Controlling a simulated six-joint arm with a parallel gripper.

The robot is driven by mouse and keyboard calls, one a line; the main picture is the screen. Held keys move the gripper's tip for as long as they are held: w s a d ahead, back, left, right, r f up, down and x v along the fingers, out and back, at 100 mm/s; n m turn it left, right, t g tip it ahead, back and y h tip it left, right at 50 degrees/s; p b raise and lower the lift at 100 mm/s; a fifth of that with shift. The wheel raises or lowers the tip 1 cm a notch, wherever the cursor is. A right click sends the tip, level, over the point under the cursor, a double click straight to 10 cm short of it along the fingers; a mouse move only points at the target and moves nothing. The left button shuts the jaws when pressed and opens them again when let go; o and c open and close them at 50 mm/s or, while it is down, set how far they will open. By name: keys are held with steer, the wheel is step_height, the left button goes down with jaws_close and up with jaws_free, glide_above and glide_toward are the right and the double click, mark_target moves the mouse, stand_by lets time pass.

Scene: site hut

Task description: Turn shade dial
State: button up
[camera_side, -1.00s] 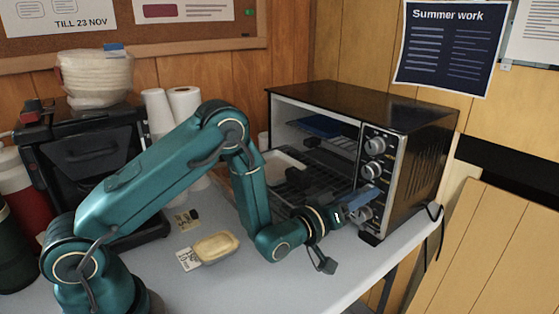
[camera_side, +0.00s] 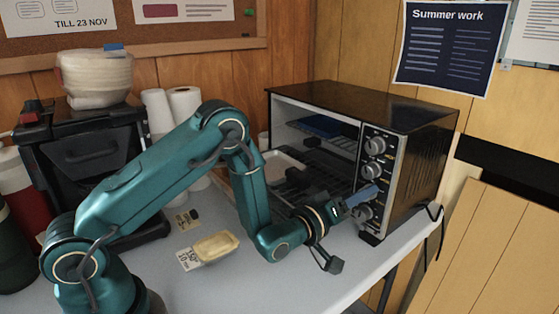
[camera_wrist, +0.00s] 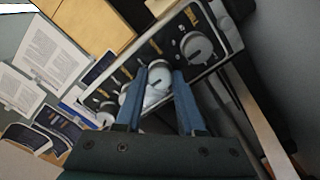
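The black toaster oven (camera_side: 362,98) stands at the right of the table, with several round silver dials in a column on its front panel. The upper dials (camera_side: 375,146) show in the side view, as does the lowest dial (camera_side: 364,212), just below my fingers. My gripper (camera_side: 372,190) is at the lower part of the panel. In the wrist view, my gripper's two blue fingers (camera_wrist: 159,72) are apart, with one silver dial (camera_wrist: 157,84) between their tips; contact is unclear. Another dial (camera_wrist: 197,47) is to its upper right. The dial lettering is too small to read.
The oven's front is open on its racks. Paper rolls (camera_side: 184,108) and a black machine (camera_side: 90,155) with a bowl (camera_side: 95,78) on top stand behind. The table's front is bare.

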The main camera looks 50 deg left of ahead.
steer(key=o, duration=0.3)
steer(key=shift+s, duration=0.1)
steer(key=shift+s, duration=2.5)
